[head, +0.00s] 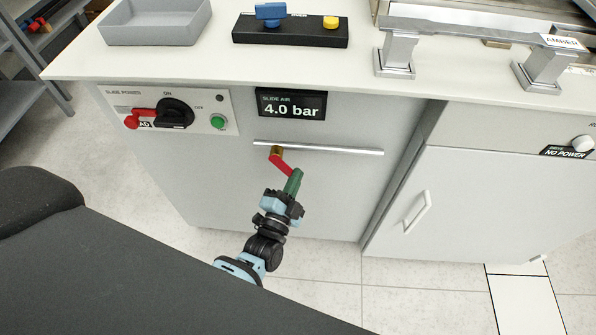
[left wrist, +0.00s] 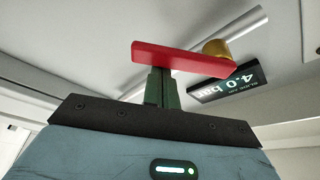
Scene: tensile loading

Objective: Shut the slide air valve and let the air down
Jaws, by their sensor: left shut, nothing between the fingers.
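The slide air valve has a red lever (head: 281,164) on a brass body (head: 276,151), low on the grey cabinet front. The lever slants down and to the right from the brass body, at an angle to the silver pipe (head: 330,149). The slide air display (head: 291,105) reads 4.0 bar. My left gripper (head: 295,176) has its green fingers together and empty, at the lever's free end. In the left wrist view the fingertips (left wrist: 162,74) meet or nearly meet the red lever (left wrist: 180,59); I cannot tell if they touch. My right gripper is out of view.
Left of the display is the slide power panel (head: 205,96) with a black rotary switch, red padlock and green button. On the worktop are a grey tray (head: 150,30) and a black control box (head: 305,38). A cabinet door handle (head: 417,211) sticks out at right.

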